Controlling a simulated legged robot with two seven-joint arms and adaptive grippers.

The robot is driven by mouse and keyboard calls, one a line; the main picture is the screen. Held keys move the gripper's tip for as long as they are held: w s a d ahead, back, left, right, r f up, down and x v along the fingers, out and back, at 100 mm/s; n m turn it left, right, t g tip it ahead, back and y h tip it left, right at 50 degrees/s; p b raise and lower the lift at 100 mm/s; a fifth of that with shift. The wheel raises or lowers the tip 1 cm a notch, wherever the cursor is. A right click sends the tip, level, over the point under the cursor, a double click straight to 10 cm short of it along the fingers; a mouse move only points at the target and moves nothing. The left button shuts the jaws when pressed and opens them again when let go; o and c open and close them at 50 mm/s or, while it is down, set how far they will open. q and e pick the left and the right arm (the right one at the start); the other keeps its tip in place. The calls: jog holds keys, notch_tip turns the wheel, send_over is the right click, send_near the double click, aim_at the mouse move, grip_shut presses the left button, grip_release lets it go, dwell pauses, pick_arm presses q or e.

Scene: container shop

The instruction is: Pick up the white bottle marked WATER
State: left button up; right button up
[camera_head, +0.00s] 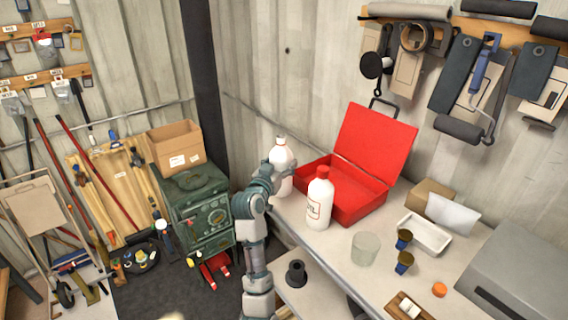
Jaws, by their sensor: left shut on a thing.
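A white bottle (283,158) with a pale cap stands upright at the far left end of the workbench. My left gripper (272,172) is shut on it from the left. Its lower front is partly covered by the gripper, and I cannot read a marking on it. A second white bottle (319,207) with a red cap and red lettering that looks like OIL stands on the bench, nearer and to the right. My right gripper is not in view.
An open red toolbox (345,205) lies right behind the bottles. A clear glass (365,248), two dark cups (404,240), a white tray (424,234) and an orange cap (439,290) are further right. A green stove (197,212) stands left of the bench.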

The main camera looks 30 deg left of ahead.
pick_arm(q)
jog(key=s+d+r+b, duration=0.1)
jog(key=s+d, duration=0.1)
jog(key=s, duration=1.1)
jog(key=shift+d+r, duration=0.15)
jog(key=shift+s, duration=0.1)
